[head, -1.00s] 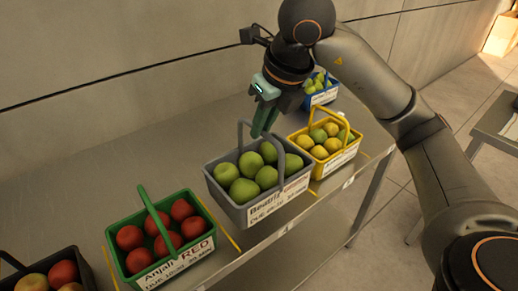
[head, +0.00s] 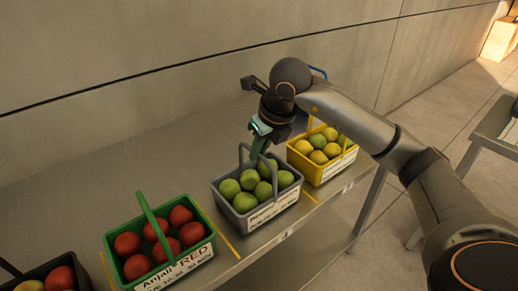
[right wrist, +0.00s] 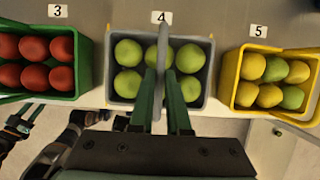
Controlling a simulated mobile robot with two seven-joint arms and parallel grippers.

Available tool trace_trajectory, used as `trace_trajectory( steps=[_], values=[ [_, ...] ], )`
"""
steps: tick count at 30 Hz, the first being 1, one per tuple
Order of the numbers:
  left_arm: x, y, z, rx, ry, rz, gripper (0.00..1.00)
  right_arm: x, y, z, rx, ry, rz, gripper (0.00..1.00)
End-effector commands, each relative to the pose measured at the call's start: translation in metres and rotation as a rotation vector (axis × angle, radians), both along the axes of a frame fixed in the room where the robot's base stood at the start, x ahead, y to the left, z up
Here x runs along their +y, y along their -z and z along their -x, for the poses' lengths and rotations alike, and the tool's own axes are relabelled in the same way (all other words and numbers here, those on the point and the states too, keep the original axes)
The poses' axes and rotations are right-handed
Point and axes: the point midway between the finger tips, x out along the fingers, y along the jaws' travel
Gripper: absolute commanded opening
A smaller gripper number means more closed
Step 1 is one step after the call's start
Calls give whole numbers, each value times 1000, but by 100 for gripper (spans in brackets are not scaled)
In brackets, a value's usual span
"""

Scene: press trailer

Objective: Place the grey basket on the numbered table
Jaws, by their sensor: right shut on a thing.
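The grey basket (head: 258,222), with several green apples in it, is upright on the steel numbered table (head: 100,178) and appears to rest on it. It stands between the green and yellow baskets. In the right wrist view the grey basket (right wrist: 208,80) is in front of the number 4 label (right wrist: 161,17). My right gripper (head: 257,153) is above it, shut on its raised handle; the fingers lie along both sides of the handle in the right wrist view. The head view does not show my left gripper; dark arm parts at the wrist view's lower left are unclear.
A green basket (head: 197,255) of red apples stands left, near number 3 (right wrist: 58,11). A yellow basket (head: 335,173) of yellow and green fruit stands close right, near number 5 (right wrist: 259,31). A dark basket (head: 52,287) is far left. A wall runs behind.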

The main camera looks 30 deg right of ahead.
Motion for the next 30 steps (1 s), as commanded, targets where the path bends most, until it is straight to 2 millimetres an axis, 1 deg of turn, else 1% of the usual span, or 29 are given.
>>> trace_trajectory(
  steps=[1, 6, 10, 11, 18, 26, 29, 30],
  values=[
    [0, 0, 0, 0, 0, 0, 44, 0, -3, -1, -10, 1, -1, 0],
    [0, 0, 0, 0, 0, 0, 44, 0, -3, -1, -10, 1, -2, 0],
    [0, 3, 0, 0, 0, 0, 44, 0, 0, -1, -10, 1, -2, 0],
    [0, 2, 0, 0, 0, 0, 44, 0, 2, 0, -2, 0, 0, 18],
    [0, 2, 0, 0, 0, 0, 44, 0, 1, 0, -2, 0, 0, 44],
    [0, 1, 0, 0, 0, 0, 44, 0, 0, 0, -2, 0, -1, 44],
    [0, 0, 0, 0, 0, 0, 44, 0, -6, 1, -4, 0, 0, 44],
    [0, 0, 0, 0, 0, 0, 44, 0, -11, 2, -7, 0, -1, 44]
  ],
)
